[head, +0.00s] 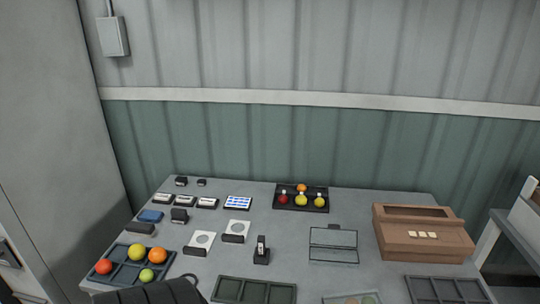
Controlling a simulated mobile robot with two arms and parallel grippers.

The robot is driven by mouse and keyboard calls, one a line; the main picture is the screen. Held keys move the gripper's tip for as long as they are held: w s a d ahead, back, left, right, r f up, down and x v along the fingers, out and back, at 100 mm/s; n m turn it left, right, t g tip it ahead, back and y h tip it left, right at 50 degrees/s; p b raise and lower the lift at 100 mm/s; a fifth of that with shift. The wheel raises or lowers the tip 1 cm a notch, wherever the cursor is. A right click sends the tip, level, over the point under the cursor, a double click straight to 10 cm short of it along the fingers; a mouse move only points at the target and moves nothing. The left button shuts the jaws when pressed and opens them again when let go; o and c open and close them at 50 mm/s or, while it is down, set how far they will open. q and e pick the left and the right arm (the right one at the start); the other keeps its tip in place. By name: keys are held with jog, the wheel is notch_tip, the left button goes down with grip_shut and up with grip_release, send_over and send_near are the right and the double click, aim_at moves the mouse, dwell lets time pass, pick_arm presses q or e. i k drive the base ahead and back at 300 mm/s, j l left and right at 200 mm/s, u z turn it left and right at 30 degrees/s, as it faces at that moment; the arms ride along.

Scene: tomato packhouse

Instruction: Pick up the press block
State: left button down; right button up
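Several small dark blocks lie on the grey table, and I cannot tell for certain which is the press block. One low dark block (140,228) lies at the left, behind the tomato tray. An upright black piece with a pale mark (262,251) stands near the table's middle. Two smaller black pieces (181,181) sit at the back left. All stand free, with nothing holding them. Neither of my grippers can be made out in the head view.
A divided tray (122,273) holds tomatoes at the front left; another tray (318,207) holds tomatoes at the back. A brown box (422,253) stands right. A dark ridged shape (160,292) covers the front edge.

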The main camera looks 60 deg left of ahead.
aim_at(178, 215)
jog(key=u, duration=2.55)
jog(key=k+l+z, duration=0.1)
jog(key=z, duration=1.3)
jog(key=u, duration=1.45)
jog(key=i+j, duration=0.3)
jog(key=j, duration=0.15)
jog(key=i+j, duration=0.3)
jog(key=j, duration=0.15)
jog(key=i+z, duration=0.05)
